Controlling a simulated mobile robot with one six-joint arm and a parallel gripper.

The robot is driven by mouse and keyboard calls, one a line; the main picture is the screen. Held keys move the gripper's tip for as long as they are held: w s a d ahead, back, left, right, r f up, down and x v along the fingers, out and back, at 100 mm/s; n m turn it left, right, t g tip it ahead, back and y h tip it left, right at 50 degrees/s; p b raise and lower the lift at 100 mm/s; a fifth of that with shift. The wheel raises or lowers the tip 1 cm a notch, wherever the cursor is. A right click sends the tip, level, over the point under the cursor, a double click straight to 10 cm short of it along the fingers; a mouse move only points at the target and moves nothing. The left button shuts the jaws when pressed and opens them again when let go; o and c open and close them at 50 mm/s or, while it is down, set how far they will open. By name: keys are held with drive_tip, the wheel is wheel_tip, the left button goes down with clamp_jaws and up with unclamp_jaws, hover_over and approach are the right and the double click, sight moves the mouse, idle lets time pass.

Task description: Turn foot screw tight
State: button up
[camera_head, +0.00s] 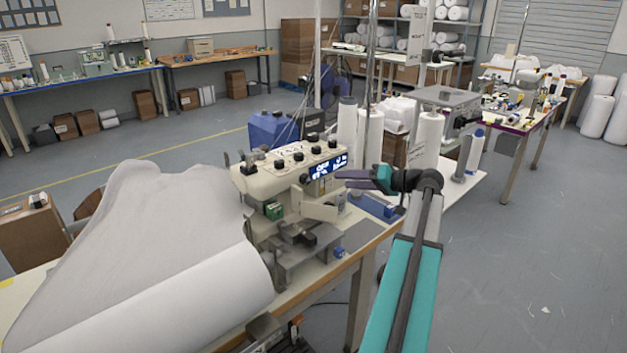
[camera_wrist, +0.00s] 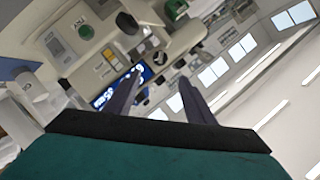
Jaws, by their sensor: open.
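The cream sewing machine (camera_head: 290,170) stands on a wooden-edged table, with black knobs on top and a lit blue display (camera_head: 328,168). My gripper (camera_head: 340,179) reaches in from the right, its fingers at the display end of the machine head. In the wrist view my gripper (camera_wrist: 159,79) is open and empty, its two dark fingers spread apart. The machine head (camera_wrist: 85,60) fills the upper left there, with the display (camera_wrist: 112,92) beside the left finger and a black knob (camera_wrist: 127,23) above. I cannot single out the foot screw in either view.
White fabric (camera_head: 150,240) lies over the table left of the machine. Thread cones (camera_head: 428,135) stand behind my arm. A metal guide plate (camera_head: 305,258) sticks out at the machine's front.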

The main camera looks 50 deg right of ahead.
sight(308, 179)
drive_tip(key=p+x, duration=0.4)
drive_tip(key=x, duration=0.8)
drive_tip(key=shift+x, duration=0.75)
drive_tip(key=c, duration=1.1)
drive_tip(key=shift+o, duration=0.2)
drive_tip(key=shift+f, duration=0.1)
